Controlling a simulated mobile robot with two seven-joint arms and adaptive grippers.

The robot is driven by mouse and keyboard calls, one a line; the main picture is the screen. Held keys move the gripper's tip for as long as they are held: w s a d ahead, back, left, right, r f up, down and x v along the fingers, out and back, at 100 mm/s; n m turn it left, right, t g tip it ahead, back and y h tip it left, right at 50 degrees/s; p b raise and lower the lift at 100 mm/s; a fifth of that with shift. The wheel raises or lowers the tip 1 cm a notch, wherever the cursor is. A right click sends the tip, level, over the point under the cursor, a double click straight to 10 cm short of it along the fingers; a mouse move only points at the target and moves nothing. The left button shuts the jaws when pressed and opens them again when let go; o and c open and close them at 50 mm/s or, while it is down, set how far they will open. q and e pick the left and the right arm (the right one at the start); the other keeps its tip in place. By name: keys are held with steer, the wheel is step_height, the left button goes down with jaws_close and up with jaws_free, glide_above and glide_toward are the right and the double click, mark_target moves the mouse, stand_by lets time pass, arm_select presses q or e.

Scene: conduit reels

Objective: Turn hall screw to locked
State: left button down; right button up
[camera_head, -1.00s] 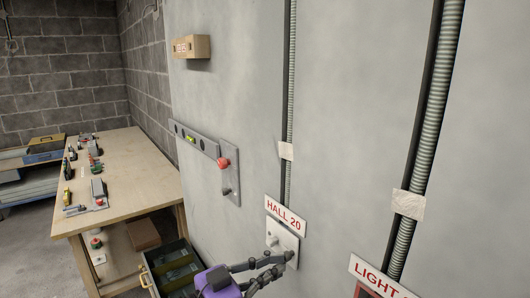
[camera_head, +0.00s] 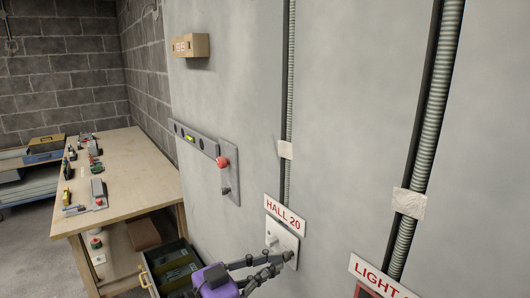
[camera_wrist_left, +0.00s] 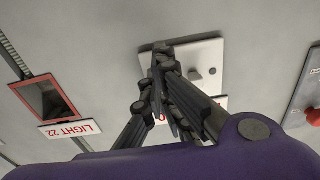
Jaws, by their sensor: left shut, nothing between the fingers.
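The hall plate (camera_head: 284,240) is a pale square plate on the grey wall, under the white sign "HALL 20" (camera_head: 285,215) with red letters. In the head view a small knob shows at the plate's upper left. My left gripper (camera_head: 288,257) is purple with dark fingers. It is shut with nothing between the fingers, its tips at the plate's lower right part. The fingers hide part of the plate, so the screw and any contact cannot be made out.
A "LIGHT" sign (camera_head: 382,277) and a red-framed box (camera_wrist_left: 47,98) are beside the plate. Ribbed conduits (camera_head: 431,105) run up the wall. A grey bracket with a red knob (camera_head: 222,162) is to the left. A workbench (camera_head: 130,180) and an open drawer (camera_head: 170,268) stand further left.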

arm_select(q)
steer(key=v, duration=0.6)
steer(key=shift+f, duration=0.25)
arm_select(e)
steer(key=shift+w+a+r, duration=0.15)
steer(key=shift+w+r, duration=0.05)
